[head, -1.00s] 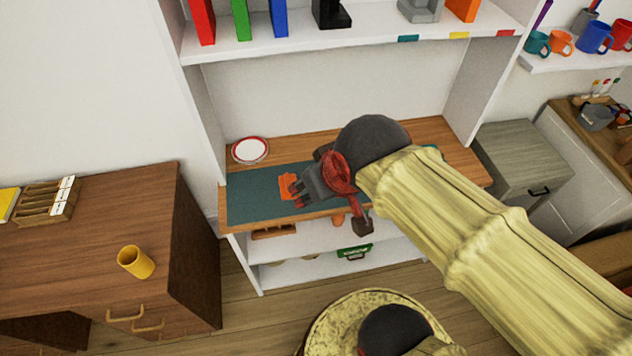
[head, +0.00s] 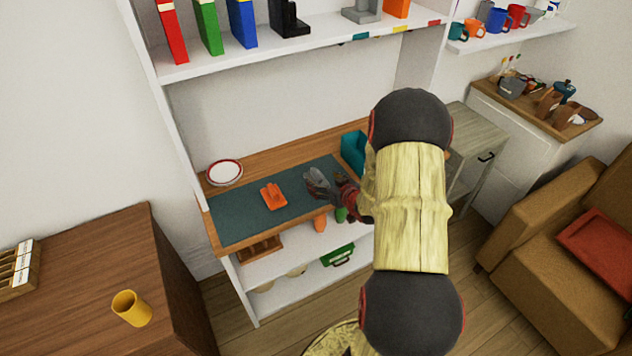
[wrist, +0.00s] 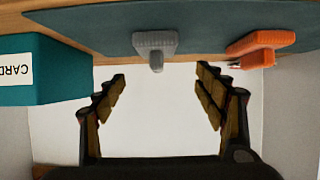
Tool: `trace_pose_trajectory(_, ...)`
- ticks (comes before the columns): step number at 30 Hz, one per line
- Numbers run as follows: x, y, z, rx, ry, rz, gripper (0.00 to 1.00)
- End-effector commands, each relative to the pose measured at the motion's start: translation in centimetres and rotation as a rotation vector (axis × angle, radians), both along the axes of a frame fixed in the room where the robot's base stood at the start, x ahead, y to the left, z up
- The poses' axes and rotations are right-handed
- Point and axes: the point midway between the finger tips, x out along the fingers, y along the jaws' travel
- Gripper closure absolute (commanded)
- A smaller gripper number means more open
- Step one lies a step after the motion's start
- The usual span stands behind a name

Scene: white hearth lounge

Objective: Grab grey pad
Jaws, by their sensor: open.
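The grey pad (wrist: 155,43) lies on the dark teal mat (wrist: 90,20), near its edge, in the wrist view. It has a raised grip. My gripper (wrist: 161,75) is open and empty, with the pad ahead of the gap between its fingers and not touching them. In the head view my gripper (head: 340,188) is low over the right part of the mat. The grey shape at its tip there is partly covered, so pad and fingers are hard to tell apart. An orange pad (wrist: 262,46) of similar shape lies beside the grey one; it also shows in the head view (head: 273,197).
A teal box (wrist: 45,85) marked CARD stands at the side of the mat. A red-rimmed plate (head: 224,172) sits at the back left of the wooden shelf (head: 222,240). An upper shelf (head: 200,62) holds coloured folders. A desk with a yellow cup (head: 131,308) is at left.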

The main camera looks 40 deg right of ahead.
Motion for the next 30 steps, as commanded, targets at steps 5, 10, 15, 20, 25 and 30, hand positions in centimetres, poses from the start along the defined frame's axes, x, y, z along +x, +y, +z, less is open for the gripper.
trace_pose_trajectory(5,1.3,-0.4,-1.0,0.004,-0.011,0.004,0.30)
trace_pose_trajectory(10,2.5,-0.7,-1.6,0.004,-0.010,0.002,0.30)
trace_pose_trajectory(15,4.0,-1.3,-2.6,0.004,-0.010,0.003,0.30)
trace_pose_trajectory(20,6.0,-1.9,-3.6,0.003,-0.010,0.003,0.30)
trace_pose_trajectory(25,6.6,-2.0,-3.8,0.003,-0.009,0.002,0.30)
trace_pose_trajectory(30,6.5,-2.0,-3.7,0.003,-0.009,0.002,0.32)
